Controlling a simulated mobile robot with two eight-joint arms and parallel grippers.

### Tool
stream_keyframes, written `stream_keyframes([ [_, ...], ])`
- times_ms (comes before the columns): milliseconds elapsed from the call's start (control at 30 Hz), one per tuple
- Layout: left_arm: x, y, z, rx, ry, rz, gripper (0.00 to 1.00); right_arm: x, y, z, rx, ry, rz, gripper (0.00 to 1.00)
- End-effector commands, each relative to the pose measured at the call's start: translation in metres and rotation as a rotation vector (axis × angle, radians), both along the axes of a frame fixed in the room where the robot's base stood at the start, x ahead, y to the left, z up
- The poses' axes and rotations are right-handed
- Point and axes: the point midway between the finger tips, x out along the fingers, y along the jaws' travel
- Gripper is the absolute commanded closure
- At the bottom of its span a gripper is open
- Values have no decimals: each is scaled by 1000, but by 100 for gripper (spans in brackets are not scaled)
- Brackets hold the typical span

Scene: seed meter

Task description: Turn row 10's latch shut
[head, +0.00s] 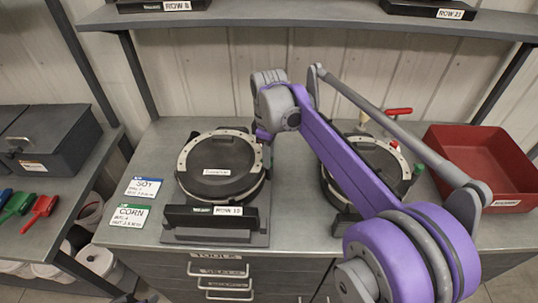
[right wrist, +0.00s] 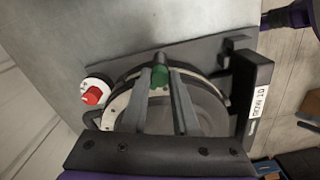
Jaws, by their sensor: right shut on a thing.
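The row 10 seed meter (head: 222,184) stands on the bench, a round dark lid with a pale rim behind a black block labelled ROW 10. It also fills the middle of the right wrist view (right wrist: 208,100). My right gripper (head: 262,134) reaches its upper right rim from above. In the right wrist view my right gripper (right wrist: 160,76) is shut on a green knob (right wrist: 158,78) at the rim, apparently the latch's handle. A red knob (right wrist: 92,95) on a white round base sits beside the rim. The fingertips partly cover the green knob. My left gripper is not in view.
A second meter (head: 405,165) with a red handle (head: 398,111) stands to the right, partly behind my arm. A red bin (head: 480,160) is at the far right. SOY (head: 143,187) and CORN (head: 130,215) cards lie to the left. A shelf (head: 300,14) runs above.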

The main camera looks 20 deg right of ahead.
Motion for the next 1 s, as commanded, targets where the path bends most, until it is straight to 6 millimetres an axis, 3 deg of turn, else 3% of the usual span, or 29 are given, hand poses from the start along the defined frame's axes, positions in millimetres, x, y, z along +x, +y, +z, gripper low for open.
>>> stream_keyframes([
  [500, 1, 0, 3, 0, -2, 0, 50, 0, 0, 0, 1, 1, 395, 100],
  [1000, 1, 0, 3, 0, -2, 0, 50, 0, 0, 0, 1, 1, 507, 100],
])
